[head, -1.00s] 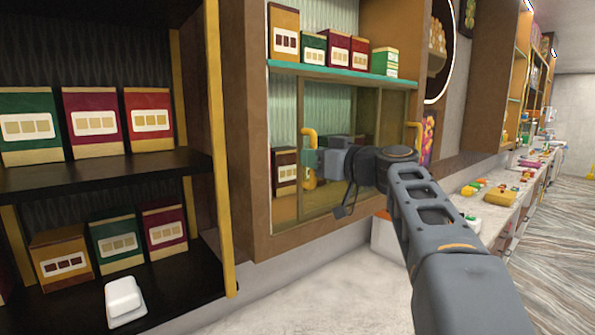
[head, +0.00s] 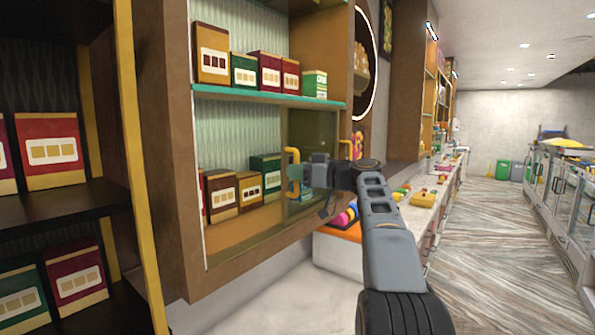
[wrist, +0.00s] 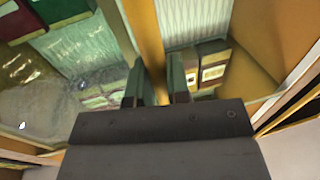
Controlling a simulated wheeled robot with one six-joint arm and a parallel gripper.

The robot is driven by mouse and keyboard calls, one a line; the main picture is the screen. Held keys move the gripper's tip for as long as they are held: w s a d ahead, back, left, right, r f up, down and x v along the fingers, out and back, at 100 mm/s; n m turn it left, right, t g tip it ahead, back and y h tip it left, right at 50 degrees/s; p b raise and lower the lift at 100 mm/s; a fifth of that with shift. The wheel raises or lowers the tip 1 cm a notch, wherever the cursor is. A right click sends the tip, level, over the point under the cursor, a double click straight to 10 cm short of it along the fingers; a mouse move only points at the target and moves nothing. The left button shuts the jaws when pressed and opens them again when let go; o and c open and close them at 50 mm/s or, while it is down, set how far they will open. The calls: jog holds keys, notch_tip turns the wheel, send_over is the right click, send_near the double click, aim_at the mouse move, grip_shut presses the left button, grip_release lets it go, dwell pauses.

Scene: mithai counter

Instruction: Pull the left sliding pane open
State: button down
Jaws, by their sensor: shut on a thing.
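The left sliding pane (head: 312,130) is greenish glass in the lower part of the wall cabinet. It stands at the right side of the opening, and the left part of the opening is uncovered. Its upright yellow handle (head: 290,158) is at the pane's left edge. My gripper (head: 297,176) is shut on this handle. In the wrist view the yellow handle bar (wrist: 148,40) runs between the two dark fingers of my gripper (wrist: 156,88). The handle's middle is hidden by my gripper.
Several sweet boxes (head: 222,193) stand behind the opening, and more stand on the teal shelf (head: 260,97) above. A dark shelf unit (head: 60,225) is close on the left. The floor (head: 490,230) to the right is clear.

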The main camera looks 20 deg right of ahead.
jog(key=c, duration=1.1)
grip_release()
jog(key=shift+a, duration=0.1)
jog(key=shift+s, duration=0.1)
jog(key=b+v, duration=0.4)
jog(key=v, duration=0.9)
jog(key=shift+s+d, duration=0.25)
jog(key=shift+s, duration=0.05)
jog(key=shift+r, duration=0.1)
jog(key=shift+a, duration=0.1)
